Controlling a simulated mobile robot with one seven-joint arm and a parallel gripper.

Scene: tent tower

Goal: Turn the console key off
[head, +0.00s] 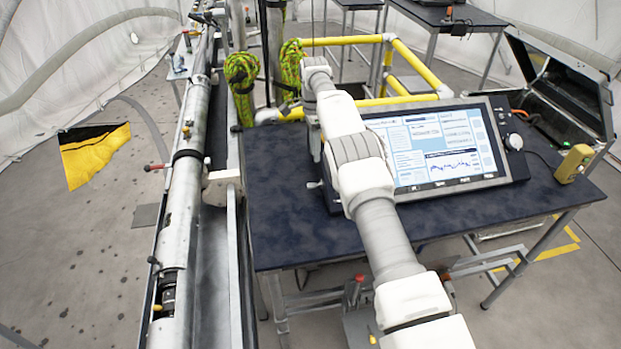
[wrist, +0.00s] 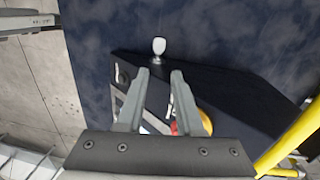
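The console (head: 515,165) with its lit screen (head: 440,150) stands on a dark table. In the wrist view, the console's dark side panel (wrist: 245,105) lies beneath my gripper. A key with a pale, rounded head (wrist: 158,47) stands out at the panel's edge, just beyond the fingertips and in line with the gap between them. A small pale piece, likely this key, shows at the console's left side in the head view (head: 315,184). My gripper (wrist: 160,73) is open and empty, apart from the key.
A red and yellow button (wrist: 203,120) is partly hidden behind the right finger. The dark table (head: 290,220) has bare room left of the console. Yellow rails (head: 415,65) stand behind it. A yellow device (head: 573,164) sits at right, and a long metal pipe (head: 180,215) runs at left.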

